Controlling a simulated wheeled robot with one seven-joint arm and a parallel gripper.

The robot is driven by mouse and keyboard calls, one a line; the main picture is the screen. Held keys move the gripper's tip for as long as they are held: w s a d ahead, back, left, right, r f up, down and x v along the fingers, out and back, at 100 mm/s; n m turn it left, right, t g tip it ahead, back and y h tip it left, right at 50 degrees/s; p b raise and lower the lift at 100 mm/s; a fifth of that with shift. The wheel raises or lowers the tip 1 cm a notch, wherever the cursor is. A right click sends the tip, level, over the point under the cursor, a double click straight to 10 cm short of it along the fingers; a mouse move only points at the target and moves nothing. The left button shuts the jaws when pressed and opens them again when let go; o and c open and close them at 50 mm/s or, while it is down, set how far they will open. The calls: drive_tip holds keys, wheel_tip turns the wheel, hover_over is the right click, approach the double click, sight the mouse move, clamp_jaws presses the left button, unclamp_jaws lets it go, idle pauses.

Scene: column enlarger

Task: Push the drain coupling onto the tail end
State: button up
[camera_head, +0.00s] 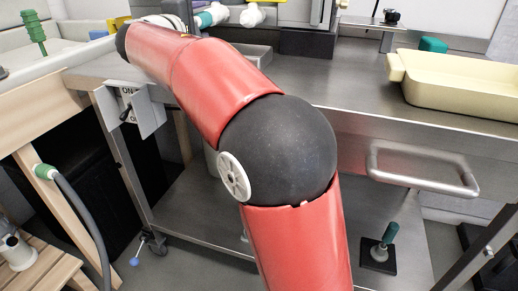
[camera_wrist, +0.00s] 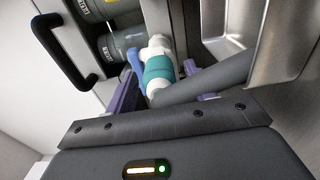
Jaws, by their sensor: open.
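In the wrist view a teal sleeve (camera_wrist: 159,69), which looks like the drain coupling, sits around a white fitting (camera_wrist: 158,44). White shows above and below the teal band. I cannot tell which part is the tail end, or whether the parts are fully joined. My gripper (camera_wrist: 160,78) is open, with purple fingers on either side of the teal and white piece. I cannot tell whether either finger touches it. In the head view the teal sleeve (camera_head: 203,20) shows beside white fittings (camera_head: 251,15) at the top. My red arm hides my fingers there.
A grey hose (camera_wrist: 215,80) crosses close to the right finger in the wrist view. A black handle (camera_wrist: 62,50) is at the left. In the head view a cream tray (camera_head: 455,85) stands on the steel bench (camera_head: 330,85). A switch box (camera_head: 130,103) hangs at the bench's left edge.

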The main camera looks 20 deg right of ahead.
drive_tip(key=shift+s+a, duration=0.25)
drive_tip(key=shift+b+v, duration=1)
drive_tip(key=shift+v, duration=0.85)
drive_tip(key=shift+s+a, duration=0.1)
drive_tip(key=shift+s, duration=0.05)
